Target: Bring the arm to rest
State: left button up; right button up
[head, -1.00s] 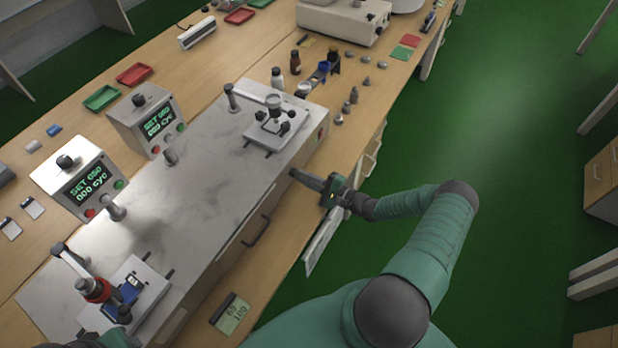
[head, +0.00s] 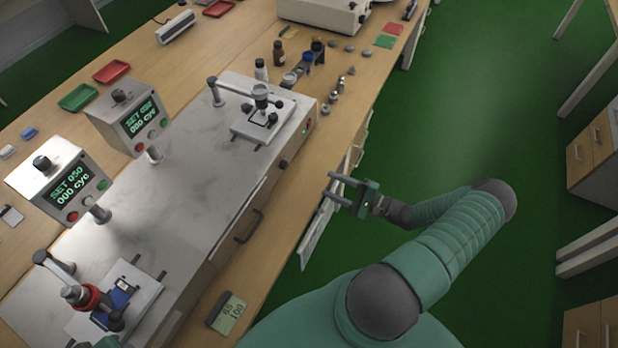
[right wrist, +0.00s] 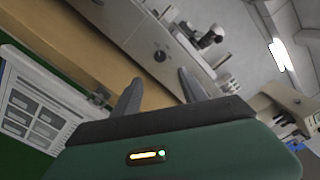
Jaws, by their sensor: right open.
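My right gripper (head: 333,187) is open and empty in the head view. It hangs in the air past the bench's right edge, over the floor side, with my green arm stretching back to the lower right. Its two dark fingers also show spread apart in the right wrist view (right wrist: 160,90), with nothing between them and the bench front beyond. At the lower left of the head view, a small green part by the near fixture appears to be my left arm. The left gripper's fingers cannot be made out there.
A grey test bench (head: 190,190) carries a near fixture (head: 118,300) with a blue item and a far fixture (head: 262,120). Two control boxes (head: 60,185) (head: 128,122) show green text. A card (head: 228,313) lies near the front edge. Green floor (head: 470,110) is open at right.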

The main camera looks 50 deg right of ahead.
pick_arm(q)
jog(key=shift+w+d+f, duration=0.2)
jog(key=shift+d+f, duration=0.05)
jog(key=shift+f, duration=0.1)
pick_arm(e)
jog(key=v, duration=0.3)
jog(key=shift+s+d+f, duration=0.1)
jog(key=shift+d+f, duration=0.1)
pick_arm(q)
jog(key=shift+s+a, duration=0.1)
jog(key=shift+a, duration=0.1)
pick_arm(e)
jog(key=shift+a, duration=0.1)
